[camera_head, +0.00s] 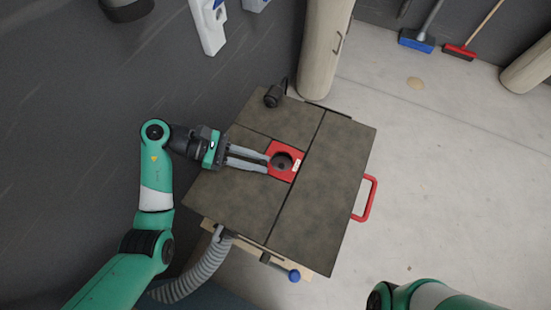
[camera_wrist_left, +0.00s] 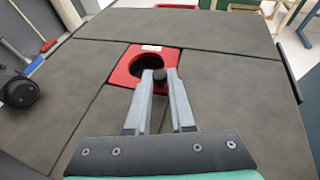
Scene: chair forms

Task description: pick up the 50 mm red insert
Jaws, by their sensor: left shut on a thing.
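The red insert (camera_head: 284,160) is a square plate with a round dark opening, set in the dark table top (camera_head: 330,170). It also shows in the left wrist view (camera_wrist_left: 122,73), with a white label at its far edge. It looks about level with the table. My left gripper (camera_head: 268,161) reaches in from the left. Its two grey fingertips (camera_wrist_left: 160,76) are at the insert's near side and the edge of its opening, with a small dark piece between them. It is shut on the insert; the exact contact is hard to see. My right gripper is out of view.
A black round fitting (camera_head: 273,96) stands on the table's far corner. A red handle (camera_head: 367,198) sticks out at the right side, and a blue knob (camera_head: 294,275) sits at the front. A grey hose (camera_head: 200,272) runs below. A pale cylinder (camera_head: 322,50) stands behind.

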